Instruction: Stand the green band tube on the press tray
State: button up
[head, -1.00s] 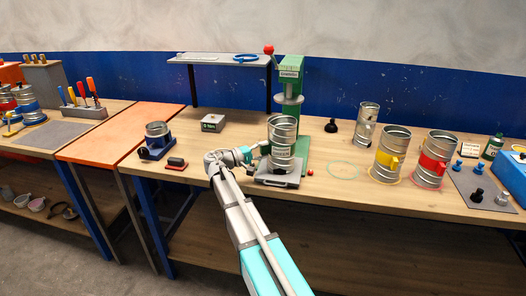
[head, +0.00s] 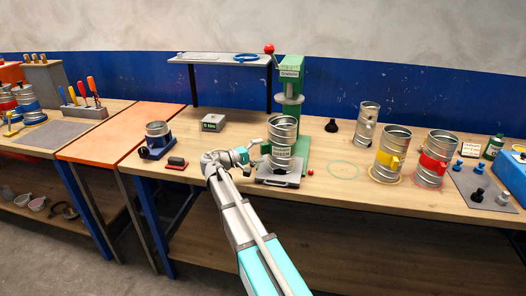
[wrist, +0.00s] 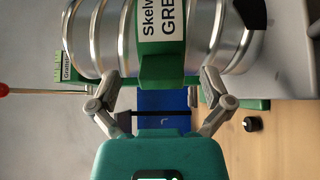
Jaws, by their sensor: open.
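The green band tube (head: 283,131) is a ribbed silver metal tube. It stands upright on the grey press tray (head: 278,178) below the green press. In the wrist view the tube (wrist: 115,35) fills the top, with its green band (wrist: 163,68) and a white label reading "GRE". My gripper (head: 254,153) is to the left of the tube at about mid height. In the wrist view my gripper (wrist: 160,85) has its two fingers spread, one on each side of the green band piece, and it is open. Whether the fingertips touch the tube I cannot tell.
The green press (head: 291,85) with a red knob rises behind the tube. A yellow band tube (head: 390,155) and a red band tube (head: 432,160) stand to the right. An empty green ring (head: 343,170) marks the bench. A small grey box (head: 214,123) sits behind my gripper.

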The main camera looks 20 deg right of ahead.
jog(key=a, duration=0.6)
jog(key=shift+s, duration=0.2)
dwell(0.6)
jog(key=s+d+f+g+y+p, duration=0.1)
jog(key=s+f+y+p, duration=0.3)
jog(key=s+f+y, duration=0.7)
jog(key=s+a+m+y+p, duration=0.1)
jog(key=s+a+y+p, duration=0.2)
jog(key=s+a+y, duration=0.4)
jog(key=s+a, duration=0.2)
jog(key=s, duration=0.4)
jog(key=shift+f, duration=0.35)
jog(key=shift+s, duration=0.1)
